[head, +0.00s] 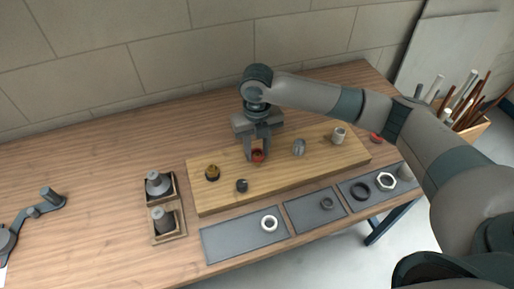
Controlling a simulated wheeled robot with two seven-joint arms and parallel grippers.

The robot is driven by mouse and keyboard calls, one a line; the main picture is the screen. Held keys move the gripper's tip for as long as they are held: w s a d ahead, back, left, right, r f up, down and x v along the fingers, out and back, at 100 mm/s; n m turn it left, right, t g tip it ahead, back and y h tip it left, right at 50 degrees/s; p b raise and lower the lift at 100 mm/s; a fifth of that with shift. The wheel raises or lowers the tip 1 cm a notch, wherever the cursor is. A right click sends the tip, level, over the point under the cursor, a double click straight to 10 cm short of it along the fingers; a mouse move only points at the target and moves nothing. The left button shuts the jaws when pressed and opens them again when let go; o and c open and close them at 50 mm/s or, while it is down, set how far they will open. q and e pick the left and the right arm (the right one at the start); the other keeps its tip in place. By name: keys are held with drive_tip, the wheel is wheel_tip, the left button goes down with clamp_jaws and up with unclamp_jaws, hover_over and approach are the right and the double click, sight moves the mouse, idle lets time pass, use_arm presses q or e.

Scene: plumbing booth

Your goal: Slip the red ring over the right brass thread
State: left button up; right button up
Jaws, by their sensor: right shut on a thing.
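My right gripper (258,154) points straight down over the middle of the wooden board (282,177). It is shut on the red ring (257,156), which shows between its fingertips close to the board. A brass thread (212,172) stands on the board to the left of the gripper. No second brass thread shows clearly; the fingers and ring cover the spot under them. I cannot tell whether the ring is around a thread. My left gripper is not in view.
A black fitting (242,186), a grey fitting (299,147) and a pale fitting (338,135) stand on the board. Grey mats (225,245) with rings and a nut (386,181) lie in front. Two trays (154,239) with grey parts stand left. The table's left is mostly clear.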

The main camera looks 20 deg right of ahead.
drive_tip(key=o, duration=1.9)
drive_tip(key=shift+r+p, duration=2.45)
drive_tip(key=shift+r, duration=0.05)
